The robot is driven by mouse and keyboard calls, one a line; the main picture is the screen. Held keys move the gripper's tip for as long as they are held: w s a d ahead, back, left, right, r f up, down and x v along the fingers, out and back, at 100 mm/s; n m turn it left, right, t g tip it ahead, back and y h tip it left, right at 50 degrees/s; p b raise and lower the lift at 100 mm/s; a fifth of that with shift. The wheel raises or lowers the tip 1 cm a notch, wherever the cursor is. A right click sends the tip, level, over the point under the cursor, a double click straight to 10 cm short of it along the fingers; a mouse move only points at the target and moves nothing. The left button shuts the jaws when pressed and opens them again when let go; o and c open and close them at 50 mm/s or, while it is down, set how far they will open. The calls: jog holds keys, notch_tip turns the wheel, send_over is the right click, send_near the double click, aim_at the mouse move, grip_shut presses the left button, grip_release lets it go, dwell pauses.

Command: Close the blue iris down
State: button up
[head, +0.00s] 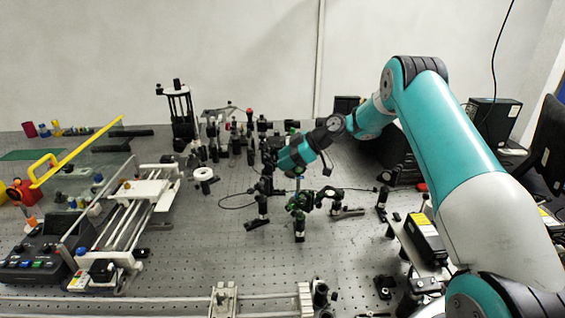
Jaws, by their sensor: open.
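My teal arm reaches in from the right over the optical bench. My gripper (268,162) is small and dark at the left end of the teal wrist, open, among dark optical mounts. I cannot pick out the blue iris for certain; it is too small or hidden by my wrist and the crowded posts. A green-marked mount on a post (299,206) stands just below my wrist in the picture, apart from it.
A perforated bench top (190,262) carries several posts and lens mounts. A black box with a yellow label (427,238) is at right. Bare bench lies in front of the mounts.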

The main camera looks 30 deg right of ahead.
jog(key=b+v, duration=0.4)
jog(key=v, duration=1.2)
jog(key=shift+s+r, duration=0.15)
jog(key=s+a+r+m+g+h, duration=0.1)
jog(key=s+a+r+g, duration=0.2)
jog(key=a, duration=0.8)
jog(key=s+a+r+m, duration=0.15)
jog(key=s+a, duration=0.35)
jog(key=a, duration=0.6)
jog(key=s+a+m+g+h, duration=0.2)
jog(key=s+a, duration=0.5)
jog(key=s, duration=0.4)
jog(key=s+a+f+m+h, duration=0.1)
jog(key=s+f+h, duration=0.1)
jog(key=s, duration=1.4)
jog(key=shift+a+f+g, duration=0.15)
jog(key=shift+f+g, duration=0.25)
jog(key=shift+f, duration=0.15)
jog(key=shift+m, duration=0.25)
